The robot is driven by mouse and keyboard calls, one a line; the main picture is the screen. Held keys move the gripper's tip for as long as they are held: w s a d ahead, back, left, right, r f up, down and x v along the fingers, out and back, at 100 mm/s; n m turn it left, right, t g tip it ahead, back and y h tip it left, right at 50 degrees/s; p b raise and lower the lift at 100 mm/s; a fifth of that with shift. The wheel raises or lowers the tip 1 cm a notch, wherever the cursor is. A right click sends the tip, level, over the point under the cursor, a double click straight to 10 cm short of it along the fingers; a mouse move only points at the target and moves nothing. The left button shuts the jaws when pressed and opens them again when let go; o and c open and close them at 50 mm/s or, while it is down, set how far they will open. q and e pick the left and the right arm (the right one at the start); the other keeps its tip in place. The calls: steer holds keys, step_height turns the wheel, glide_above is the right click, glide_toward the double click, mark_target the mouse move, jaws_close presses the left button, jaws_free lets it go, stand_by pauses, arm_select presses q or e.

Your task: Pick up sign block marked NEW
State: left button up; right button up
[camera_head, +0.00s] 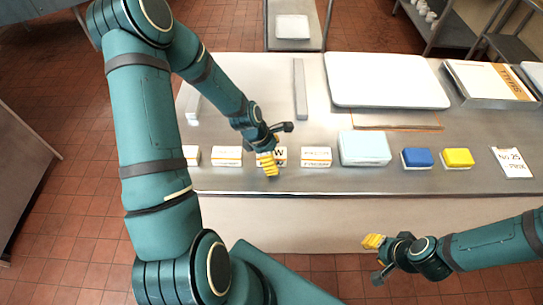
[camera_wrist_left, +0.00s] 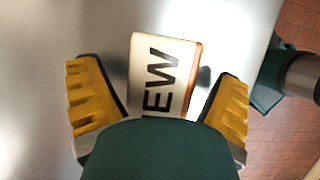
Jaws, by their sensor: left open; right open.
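The sign block marked NEW (camera_head: 280,154) stands on the metal counter in a row of white sign blocks, partly hidden by my left gripper (camera_head: 269,160) in the head view. In the left wrist view the block (camera_wrist_left: 162,75) shows the letters "EW" and an orange edge; its lower part is hidden behind the gripper's body. My left gripper (camera_wrist_left: 160,105) is open, with one yellow finger on each side of the block and gaps between. My right gripper (camera_head: 374,254) is open and empty in front of the counter at the lower right.
Sign blocks stand left (camera_head: 227,156) and right (camera_head: 316,157) of the NEW block. Further right are a light blue box (camera_head: 364,148), a blue block (camera_head: 417,158), a yellow block (camera_head: 457,158) and a note card (camera_head: 512,162). A white board (camera_head: 387,80) lies behind.

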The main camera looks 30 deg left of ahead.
arm_select(q)
steer(key=shift+f, duration=0.25)
stand_by(0.4)
steer(key=c, duration=1.3)
